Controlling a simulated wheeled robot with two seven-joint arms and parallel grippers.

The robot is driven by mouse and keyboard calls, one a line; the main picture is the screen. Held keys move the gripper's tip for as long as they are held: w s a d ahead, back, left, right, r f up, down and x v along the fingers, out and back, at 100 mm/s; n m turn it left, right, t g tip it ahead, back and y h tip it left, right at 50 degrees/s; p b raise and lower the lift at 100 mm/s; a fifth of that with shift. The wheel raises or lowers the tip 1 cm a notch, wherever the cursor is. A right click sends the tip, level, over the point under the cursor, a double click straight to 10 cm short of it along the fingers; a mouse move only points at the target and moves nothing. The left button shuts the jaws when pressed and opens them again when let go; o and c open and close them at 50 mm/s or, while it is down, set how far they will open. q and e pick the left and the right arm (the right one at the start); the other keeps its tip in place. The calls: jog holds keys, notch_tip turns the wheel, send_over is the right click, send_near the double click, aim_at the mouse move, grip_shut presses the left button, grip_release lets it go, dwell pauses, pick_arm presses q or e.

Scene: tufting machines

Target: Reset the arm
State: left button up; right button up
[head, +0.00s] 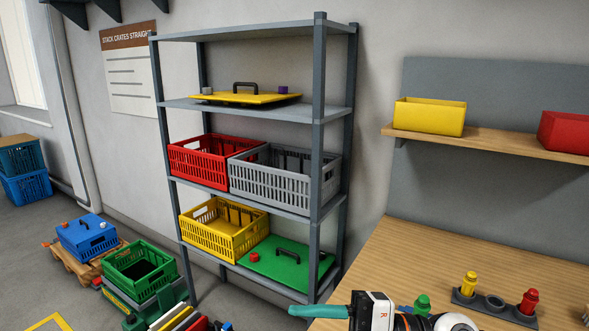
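My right gripper (318,311) is at the bottom edge, right of centre, over the near left corner of the wooden bench. Its teal finger part points left from a white and black body marked R. The fingers overlap from this angle, so I cannot tell whether they are open or shut. No object shows clearly between them. My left gripper is not clearly in view.
A grey shelf rack (318,160) holds red (200,160), grey (270,180) and yellow (212,238) crates. The wooden bench (430,255) carries a peg holder (494,302) with yellow and red pegs. A green crate (140,268) stands left. The bench's middle is clear.

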jog(key=w+d+r+m+t+h, duration=0.1)
jog(key=w+d+m+t+h, duration=0.25)
jog(key=m+t, duration=0.6)
jog(key=w+d+m+t+h, duration=0.3)
jog(key=d+m+t, duration=0.2)
jog(key=m+t, duration=0.45)
jog(key=d+f+m+g+h, duration=0.2)
jog(key=d+f+m+h, duration=0.25)
jog(key=f+h, duration=0.2)
jog(key=d+f+m+g+h, duration=0.1)
jog(key=d+f+m+h, duration=0.35)
jog(key=f, duration=0.35)
jog(key=s+d+f+g+h, duration=0.1)
jog(key=s+f+g, duration=0.6)
jog(key=s+f, duration=0.3)
jog(key=s+f+g, duration=0.6)
jog(key=s+f, duration=0.1)
jog(key=s, duration=0.5)
notch_tip(320, 180, down, 26)
jog(key=g, duration=0.1)
jog(key=s+d+f+g, duration=0.1)
jog(key=s+d+f, duration=0.2)
jog(key=s+f, duration=1.3)
jog(key=shift+s+f+g, duration=0.3)
jog(key=shift+s, duration=0.3)
